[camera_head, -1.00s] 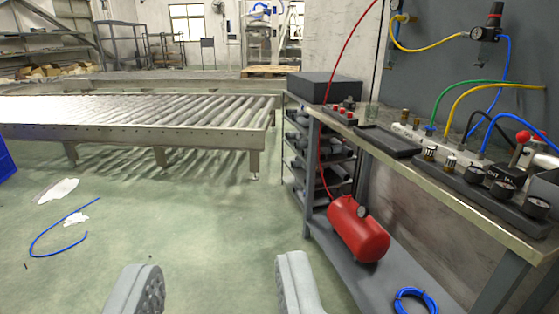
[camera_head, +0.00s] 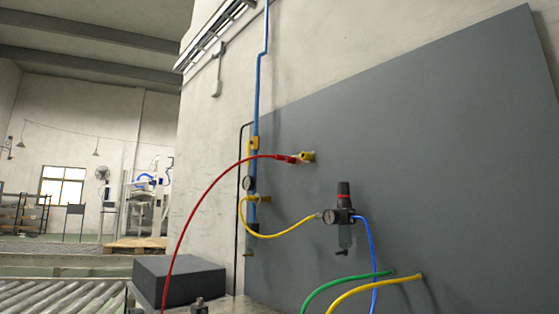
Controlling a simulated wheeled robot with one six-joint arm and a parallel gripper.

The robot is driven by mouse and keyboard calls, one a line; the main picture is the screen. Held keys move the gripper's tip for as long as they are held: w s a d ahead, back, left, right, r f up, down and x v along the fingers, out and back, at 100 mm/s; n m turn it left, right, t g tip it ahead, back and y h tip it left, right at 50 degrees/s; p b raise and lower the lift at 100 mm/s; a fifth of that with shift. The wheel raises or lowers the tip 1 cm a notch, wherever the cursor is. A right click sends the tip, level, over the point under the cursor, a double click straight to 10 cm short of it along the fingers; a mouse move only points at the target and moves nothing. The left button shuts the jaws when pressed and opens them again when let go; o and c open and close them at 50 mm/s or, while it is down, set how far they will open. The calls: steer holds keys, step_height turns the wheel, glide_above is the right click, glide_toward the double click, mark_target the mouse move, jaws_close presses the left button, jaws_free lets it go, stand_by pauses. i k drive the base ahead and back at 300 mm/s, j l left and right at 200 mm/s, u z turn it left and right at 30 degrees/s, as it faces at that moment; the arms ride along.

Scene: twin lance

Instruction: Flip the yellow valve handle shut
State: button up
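A vertical blue pipe (camera_head: 259,90) runs down the wall beside the grey panel. A small upright yellow piece (camera_head: 254,146) sits on the pipe, in line with it, and looks like the yellow valve handle; its details are too small to be sure. A round gauge (camera_head: 249,183) is below it. A yellow fitting (camera_head: 252,198) is lower on the pipe, with a yellow hose (camera_head: 285,233) leading right. Another yellow fitting (camera_head: 307,156) on the panel joins the red hose's end. My gripper is out of the picture.
A red hose (camera_head: 200,203) arches up in front of the pipe's left side. A regulator (camera_head: 342,215) with a blue hose stands out from the grey panel (camera_head: 440,150). A dark box (camera_head: 180,279) is below left. Green and yellow hoses cross the bottom.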

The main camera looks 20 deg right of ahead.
mark_target(249, 142)
steer(key=i+l+z, duration=0.1)
steer(key=i+l, duration=0.15)
steer(key=i+j, duration=0.1)
steer(key=j, duration=0.45)
steer(key=i+j, duration=0.25)
steer(key=j, duration=0.15)
steer(key=i+j, duration=0.25)
steer(key=j, duration=0.15)
steer(key=i+j, duration=0.25)
steer(key=j, duration=0.15)
steer(key=i+j, duration=0.3)
steer(key=i+l, duration=0.15)
steer(key=i, duration=0.3)
steer(key=i+l, duration=0.15)
steer(key=i, duration=0.3)
